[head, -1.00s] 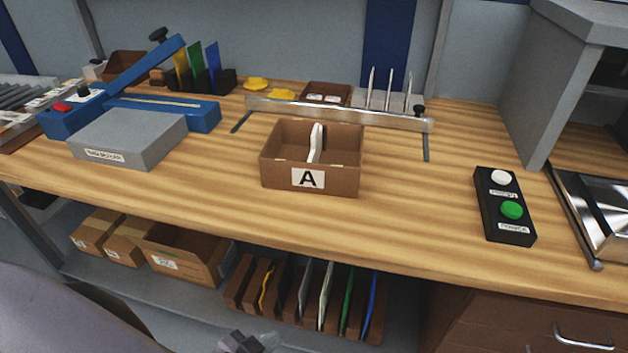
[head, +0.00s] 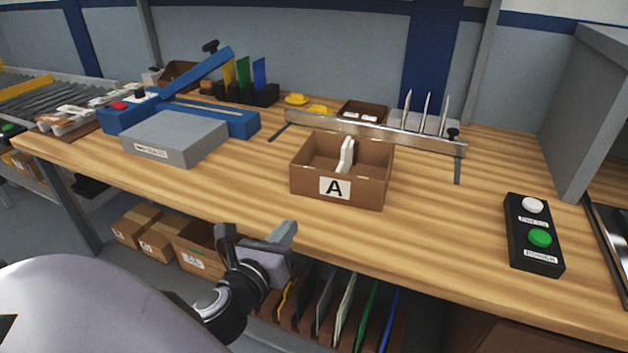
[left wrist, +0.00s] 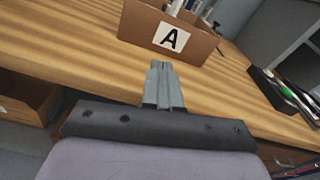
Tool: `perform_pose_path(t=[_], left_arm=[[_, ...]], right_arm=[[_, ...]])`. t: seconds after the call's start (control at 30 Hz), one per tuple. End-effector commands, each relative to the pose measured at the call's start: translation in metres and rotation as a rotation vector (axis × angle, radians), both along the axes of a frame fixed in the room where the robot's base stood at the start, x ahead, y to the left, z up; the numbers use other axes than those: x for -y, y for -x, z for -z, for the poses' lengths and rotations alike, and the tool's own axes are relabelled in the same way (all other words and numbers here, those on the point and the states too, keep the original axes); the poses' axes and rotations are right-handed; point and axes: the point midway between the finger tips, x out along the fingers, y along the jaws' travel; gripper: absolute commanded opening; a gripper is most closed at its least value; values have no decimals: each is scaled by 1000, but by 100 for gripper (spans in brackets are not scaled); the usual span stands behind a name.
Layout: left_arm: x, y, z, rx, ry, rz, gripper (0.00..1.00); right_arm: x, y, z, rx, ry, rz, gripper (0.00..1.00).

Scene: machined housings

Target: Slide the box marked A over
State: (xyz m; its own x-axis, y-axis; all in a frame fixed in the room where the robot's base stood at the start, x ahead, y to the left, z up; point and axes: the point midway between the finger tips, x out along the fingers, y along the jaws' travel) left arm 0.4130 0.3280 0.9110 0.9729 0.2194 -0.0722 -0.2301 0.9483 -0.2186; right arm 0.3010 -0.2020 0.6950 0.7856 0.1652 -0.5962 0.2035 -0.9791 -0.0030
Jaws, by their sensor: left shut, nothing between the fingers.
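The box marked A (head: 336,187) is an open brown carton with a white label on its front. It stands upright on the wooden workbench (head: 440,240), with a white piece inside. It also shows at the top of the left wrist view (left wrist: 140,22). My left gripper (head: 284,238) is in front of the bench's front edge, short of the box and apart from it. In the left wrist view its fingers (left wrist: 163,80) are together, with nothing between them, pointing toward the box. My right gripper is not in view.
A metal rail (head: 375,134) runs behind the box, with upright spikes (head: 425,115) beyond it. A grey block (head: 175,140) and blue lever device (head: 225,118) stand left. A black button panel (head: 533,232) lies right. Bare wood lies on both sides of the box.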

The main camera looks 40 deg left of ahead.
Motion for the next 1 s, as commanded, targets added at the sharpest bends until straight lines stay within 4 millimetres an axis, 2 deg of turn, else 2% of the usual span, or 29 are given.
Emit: perform_pose_path(t=[0.13,0.37,1.0], left_arm=[[-5,-3,-20,19,-191,-10,0],[-9,-13,-25,22,-238,-14,0],[-32,-105,-24,21,-232,-14,0]], right_arm=[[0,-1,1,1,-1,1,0],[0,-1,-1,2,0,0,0],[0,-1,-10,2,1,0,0]])
